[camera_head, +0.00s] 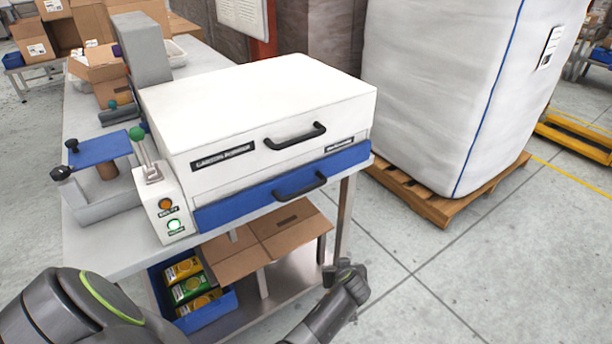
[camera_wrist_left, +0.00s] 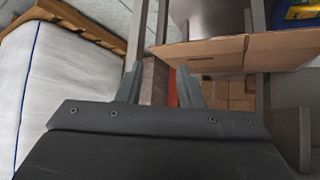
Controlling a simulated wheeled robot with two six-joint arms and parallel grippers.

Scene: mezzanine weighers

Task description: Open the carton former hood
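The carton former (camera_head: 225,156) stands on the table in the head view. Its white hood (camera_head: 265,95) is down, with a black handle (camera_head: 295,137) on the front. A blue front part with a second black handle (camera_head: 300,186) sits below it. My left gripper (camera_head: 345,270) is low in front of the table, below and apart from both handles. In the left wrist view its two fingers (camera_wrist_left: 158,88) are apart with nothing held between them. That view looks upside down and does not show the hood. My right gripper is not in view.
A control box (camera_head: 165,208) with a lit green button stands at the machine's left corner, beside a green-knobbed lever (camera_head: 143,150). Flat cardboard (camera_head: 270,240) and a blue bin (camera_head: 222,308) are below the tabletop. A wrapped bulk bag (camera_head: 440,90) on a pallet (camera_head: 425,200) stands right. Floor in front is clear.

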